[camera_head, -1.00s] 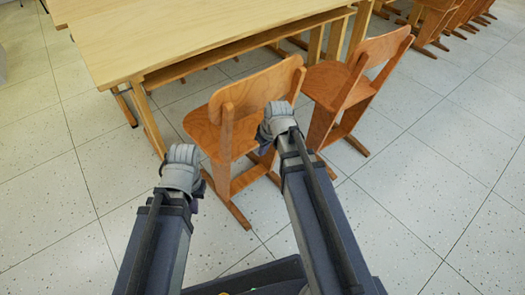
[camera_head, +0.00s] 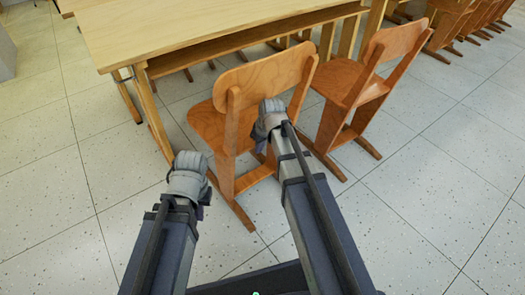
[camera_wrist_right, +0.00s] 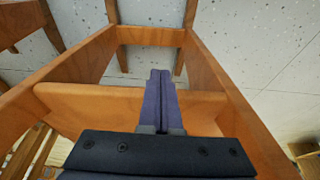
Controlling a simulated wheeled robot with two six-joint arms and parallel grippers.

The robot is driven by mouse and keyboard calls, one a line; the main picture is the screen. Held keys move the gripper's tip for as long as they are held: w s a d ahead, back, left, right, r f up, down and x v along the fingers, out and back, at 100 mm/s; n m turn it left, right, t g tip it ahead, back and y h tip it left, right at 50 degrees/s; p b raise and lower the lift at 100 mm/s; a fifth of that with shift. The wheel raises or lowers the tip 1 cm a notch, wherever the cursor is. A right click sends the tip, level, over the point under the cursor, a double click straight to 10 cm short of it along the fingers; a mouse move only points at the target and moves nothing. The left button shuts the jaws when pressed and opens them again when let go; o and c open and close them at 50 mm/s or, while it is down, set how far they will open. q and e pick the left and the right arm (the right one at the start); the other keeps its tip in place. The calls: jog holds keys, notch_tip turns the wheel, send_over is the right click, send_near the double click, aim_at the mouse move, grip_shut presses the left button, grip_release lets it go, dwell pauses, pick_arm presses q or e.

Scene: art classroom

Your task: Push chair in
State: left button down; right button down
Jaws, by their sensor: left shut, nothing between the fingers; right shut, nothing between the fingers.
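The nearer wooden chair (camera_head: 273,78) stands at the near side of the pale wooden table (camera_head: 180,35), its back toward me and its seat (camera_head: 206,124) just short of the tabletop edge. My right gripper (camera_head: 268,112) is at the right part of this chair, just below the backrest; its fingertips are hidden in the head view. In the right wrist view its shut, empty purple fingers (camera_wrist_right: 160,88) point in among the chair's wooden frame (camera_wrist_right: 210,75); contact is unclear. My left gripper (camera_head: 187,165) is shut and empty, left of the chair's lower frame.
A second wooden chair (camera_head: 395,42) stands close on the right at the same table. More chairs (camera_head: 455,22) stand at the upper right. The speckled tile floor (camera_head: 70,190) is clear on the left and at the lower right.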

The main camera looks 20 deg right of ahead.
jog(key=w+a, duration=0.2)
jog(key=w, duration=0.5)
jog(key=w+a, duration=0.3)
jog(key=w, duration=0.4)
jog(key=w+a, duration=0.3)
jog(key=w, duration=0.4)
jog(key=shift+w, duration=0.4)
jog(key=shift+d, duration=0.1)
jog(key=shift+s, duration=0.15)
